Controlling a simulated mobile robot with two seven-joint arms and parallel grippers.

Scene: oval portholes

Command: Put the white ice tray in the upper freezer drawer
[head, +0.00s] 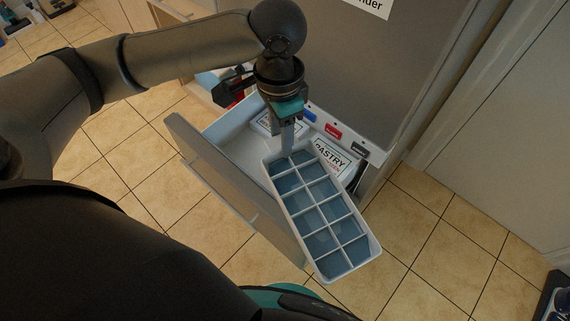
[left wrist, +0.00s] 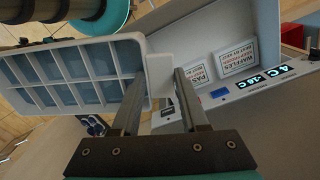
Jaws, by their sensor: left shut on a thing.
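The white ice tray (head: 317,214) has rows of blue-filled cells. My left gripper (head: 289,147) is shut on its near-handle end and holds it over the right part of the open upper freezer drawer (head: 234,147). In the left wrist view the tray (left wrist: 75,72) extends left from the fingers (left wrist: 155,90). The tray overhangs the drawer's right side in the head view; I cannot tell whether it touches the drawer. The drawer holds a pastry box (head: 330,157) and a waffles box, which also shows in the left wrist view (left wrist: 237,55). My right gripper is not in view.
The fridge front (head: 340,70) rises behind the drawer. Blue and red buttons (head: 333,132) line the panel behind it. The drawer's left part looks empty. Tiled floor (head: 440,230) is open at the right. Shoes (head: 553,298) lie at the lower right.

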